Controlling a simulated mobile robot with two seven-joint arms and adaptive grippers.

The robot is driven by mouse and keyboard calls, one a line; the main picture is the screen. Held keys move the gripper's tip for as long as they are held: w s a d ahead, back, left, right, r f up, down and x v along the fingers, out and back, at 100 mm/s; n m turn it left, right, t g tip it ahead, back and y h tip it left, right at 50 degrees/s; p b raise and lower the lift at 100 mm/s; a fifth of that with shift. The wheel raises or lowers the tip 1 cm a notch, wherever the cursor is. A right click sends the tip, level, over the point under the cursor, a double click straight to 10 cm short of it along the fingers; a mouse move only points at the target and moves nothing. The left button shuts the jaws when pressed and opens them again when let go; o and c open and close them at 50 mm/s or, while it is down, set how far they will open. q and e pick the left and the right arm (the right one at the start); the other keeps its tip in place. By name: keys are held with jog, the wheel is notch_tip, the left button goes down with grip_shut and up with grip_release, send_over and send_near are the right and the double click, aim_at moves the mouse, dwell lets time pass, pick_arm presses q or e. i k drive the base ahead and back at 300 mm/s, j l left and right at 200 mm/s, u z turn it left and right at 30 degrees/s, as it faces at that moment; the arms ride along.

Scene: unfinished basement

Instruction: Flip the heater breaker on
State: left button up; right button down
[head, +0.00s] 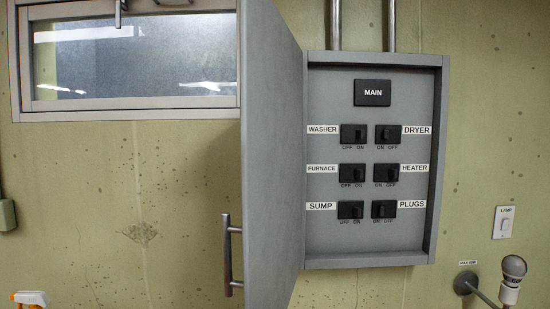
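The heater breaker (386,173) is a black switch in the middle row of the right column, inside the open grey breaker panel (374,245). Its HEATER label (414,168) is to its right. ON is marked below it at the left and OFF at the right. Its small toggle appears to sit towards the OFF side, though it is small in the view. The panel door (270,160) stands swung open to the left, with a bar handle (228,255). Neither of my grippers is in view.
Other breakers surround it: dryer (388,134) above, plugs (384,209) below, furnace (352,173) left. A bulb lamp (513,275) sticks out at the lower right, under a lamp switch (504,222). The open door juts out on the left. Space before the panel is clear.

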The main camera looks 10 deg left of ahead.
aim_at(393, 173)
jog(key=i+j+z, duration=0.1)
jog(key=j+z, duration=0.15)
jog(key=j, duration=0.4)
jog(key=i+j+z, duration=0.1)
jog(key=j+z, duration=0.15)
jog(key=j, duration=0.45)
jog(key=z, duration=0.25)
jog(key=l+u, duration=0.1)
jog(key=l, duration=0.15)
jog(key=i+l+u, duration=0.15)
jog(key=l, duration=0.1)
